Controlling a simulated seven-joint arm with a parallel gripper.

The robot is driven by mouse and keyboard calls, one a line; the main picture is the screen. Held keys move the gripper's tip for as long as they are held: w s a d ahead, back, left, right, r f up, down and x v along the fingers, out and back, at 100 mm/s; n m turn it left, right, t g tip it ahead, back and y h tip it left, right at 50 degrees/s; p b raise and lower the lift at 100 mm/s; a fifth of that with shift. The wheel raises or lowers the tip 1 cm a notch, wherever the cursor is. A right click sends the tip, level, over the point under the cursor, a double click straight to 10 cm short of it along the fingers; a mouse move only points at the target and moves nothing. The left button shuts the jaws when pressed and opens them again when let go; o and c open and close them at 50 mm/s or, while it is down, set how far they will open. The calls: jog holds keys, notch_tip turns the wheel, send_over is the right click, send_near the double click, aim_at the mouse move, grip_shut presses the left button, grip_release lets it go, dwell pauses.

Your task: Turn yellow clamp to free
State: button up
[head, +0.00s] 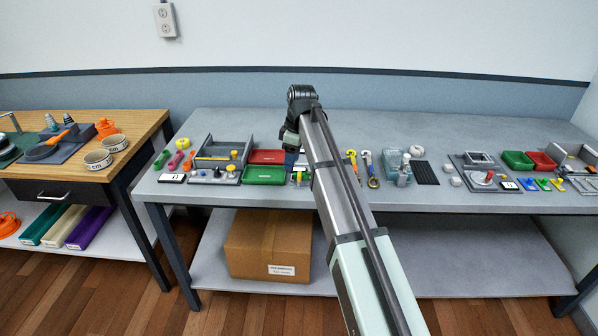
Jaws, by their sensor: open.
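My arm reaches over the grey bench, and my gripper (290,160) points down near its middle, just right of the green tray. My gripper is open, but its fingertips are small and partly hidden by the arm. A small yellow piece (300,170) shows just below and right of my gripper, on a small fixture partly covered by my arm. It may be the yellow clamp; its turn position is too small to tell. I cannot tell whether my gripper touches it.
A red tray (267,157) and a green tray (264,174) lie left of my gripper. A grey open box (207,147) stands further left. Wrenches (370,168) and a clear container (397,165) stand right of my arm. A wooden desk (85,178) stands left.

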aim_at(299, 174)
jog(key=w+d+r+n+h, duration=0.2)
jog(key=w+r+n, duration=0.15)
jog(key=r, duration=0.25)
jog(key=shift+m, duration=0.45)
jog(key=f, duration=1.3)
jog(key=shift+w+f, duration=0.3)
jog(key=shift+f, duration=0.1)
jog(key=shift+c, duration=0.2)
grip_shut()
